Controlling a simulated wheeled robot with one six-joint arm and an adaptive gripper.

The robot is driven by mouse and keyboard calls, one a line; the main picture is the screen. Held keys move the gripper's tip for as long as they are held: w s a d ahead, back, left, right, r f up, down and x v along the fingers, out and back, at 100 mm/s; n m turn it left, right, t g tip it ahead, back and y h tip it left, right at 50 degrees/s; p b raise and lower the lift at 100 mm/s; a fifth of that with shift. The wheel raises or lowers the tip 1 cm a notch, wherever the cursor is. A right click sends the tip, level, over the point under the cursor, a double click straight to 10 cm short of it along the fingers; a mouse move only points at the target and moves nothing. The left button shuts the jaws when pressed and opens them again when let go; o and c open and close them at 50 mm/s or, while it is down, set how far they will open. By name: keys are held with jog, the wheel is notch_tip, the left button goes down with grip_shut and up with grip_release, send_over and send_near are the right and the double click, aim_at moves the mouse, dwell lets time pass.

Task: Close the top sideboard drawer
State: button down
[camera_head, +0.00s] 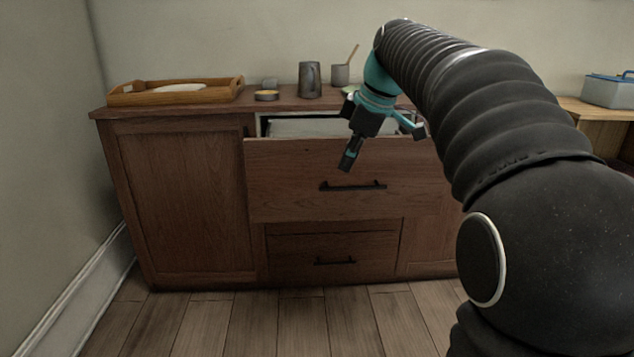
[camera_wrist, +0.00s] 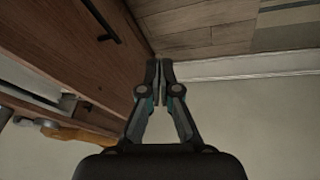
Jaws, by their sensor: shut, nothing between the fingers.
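The wooden sideboard (camera_head: 185,200) stands against the back wall in the head view. Its top drawer (camera_head: 290,180) is pulled well out, and the light inside of the drawer shows behind its front panel. The drawer has a dark bar handle (camera_head: 352,186), which also shows in the wrist view (camera_wrist: 98,18). My gripper (camera_head: 346,167) is shut and empty. In the head view it overlaps the drawer front, just above the handle's left half; I cannot tell whether it touches. In the wrist view my gripper (camera_wrist: 159,95) shows its fingertips together, beside the drawer's end.
On the sideboard top are a wooden tray (camera_head: 120,99), a small yellow-topped tin (camera_head: 266,96), a dark mug (camera_head: 310,80) and a cup (camera_head: 340,76) with a wooden utensil. The lower drawer (camera_head: 290,258) looks shut. The floor (camera_head: 230,325) in front is clear.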

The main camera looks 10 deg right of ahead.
jog(key=w+a+f+t, duration=0.1)
jog(key=w+f, duration=0.1)
jog(key=w, duration=0.2)
jog(key=w+a+f+n+t, duration=0.1)
jog(key=w+f, duration=0.1)
jog(key=w, duration=0.2)
jog(key=w+a+f+n+t+y+b, duration=0.1)
jog(key=w+f, duration=0.2)
jog(key=w, duration=0.2)
jog(key=shift+a, duration=0.3)
jog(key=shift+w+d, duration=0.1)
jog(key=shift+w, duration=0.6)
